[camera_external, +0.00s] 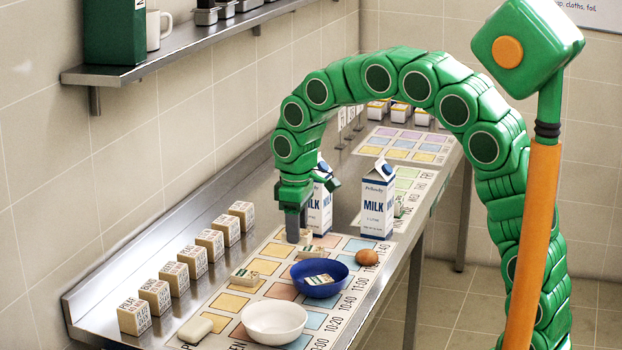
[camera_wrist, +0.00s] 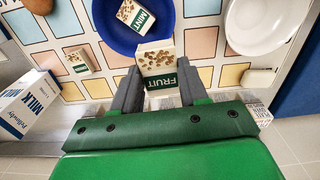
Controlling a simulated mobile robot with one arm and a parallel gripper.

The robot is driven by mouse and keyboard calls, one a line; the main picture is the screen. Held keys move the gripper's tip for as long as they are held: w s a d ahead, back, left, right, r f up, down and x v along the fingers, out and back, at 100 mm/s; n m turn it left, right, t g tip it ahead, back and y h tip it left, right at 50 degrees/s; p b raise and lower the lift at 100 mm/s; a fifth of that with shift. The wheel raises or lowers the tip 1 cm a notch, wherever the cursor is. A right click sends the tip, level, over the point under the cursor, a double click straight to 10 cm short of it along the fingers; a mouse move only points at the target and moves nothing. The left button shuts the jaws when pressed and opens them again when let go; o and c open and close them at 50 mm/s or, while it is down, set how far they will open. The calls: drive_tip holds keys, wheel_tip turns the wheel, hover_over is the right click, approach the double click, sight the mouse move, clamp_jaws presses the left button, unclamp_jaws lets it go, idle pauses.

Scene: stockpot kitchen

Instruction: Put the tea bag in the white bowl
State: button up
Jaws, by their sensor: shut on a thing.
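My gripper (camera_external: 298,238) points down over the mat, beside the front milk carton. In the wrist view its fingers (camera_wrist: 159,74) are shut on a tea bag (camera_wrist: 157,62) marked FRUIT, with brown spots and a green band. The white bowl (camera_external: 274,323) stands empty on the mat, nearest the outside camera; it also shows at the upper right of the wrist view (camera_wrist: 258,28). The held tea bag is apart from this bowl. In the outside view the fingers mostly hide the held tea bag.
A blue bowl (camera_external: 322,291) holds a MINT packet (camera_wrist: 135,14). Another packet (camera_wrist: 78,62) lies near it; one more (camera_external: 243,276) lies at the mat's left. An egg (camera_external: 367,257), milk cartons (camera_external: 378,205), a pale block (camera_external: 195,330) and a row of boxes (camera_external: 176,277) stand around.

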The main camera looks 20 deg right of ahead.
drive_tip(key=s+a+n, duration=0.2)
drive_tip(key=s+n, duration=0.2)
drive_tip(key=s, duration=2)
approach(274, 318)
drive_tip(key=shift+s+a+f, duration=0.25)
drive_tip(key=shift+s+f, duration=0.25)
drive_tip(key=shift+s, duration=0.35)
drive_tip(key=shift+s+a+f, duration=0.25)
drive_tip(key=shift+s+f, duration=0.2)
drive_tip(key=shift+s, duration=0.35)
drive_tip(key=shift+s+a+f, duration=0.25)
drive_tip(key=shift+s+f, duration=0.25)
drive_tip(key=shift+s, duration=0.35)
drive_tip(key=shift+w+a+f, duration=0.1)
drive_tip(key=shift+f, duration=1.65)
drive_tip(key=shift+f, duration=0.3)
drive_tip(key=o, duration=1)
drive_tip(key=shift+f, duration=0.1)
